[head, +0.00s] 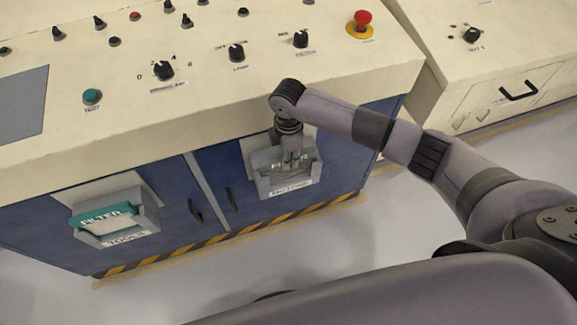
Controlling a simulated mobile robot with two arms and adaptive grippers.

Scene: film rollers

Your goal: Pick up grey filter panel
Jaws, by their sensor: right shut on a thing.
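The grey filter panel (302,168) sits in a grey wall bin (262,184) on the blue cabinet front, below the control desk. Only part of its lettering shows; my gripper covers the rest. My right gripper (291,164) points down into the bin and is shut on the panel. The fingertips are small and hard to make out against it. My left gripper is not in view.
A second bin (118,239) to the left holds a teal panel marked FILTER (106,214). The cream control desk (210,105) overhangs the bins, with knobs and a red emergency button (362,20). Blue doors have dark handles (196,212). The floor in front is clear.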

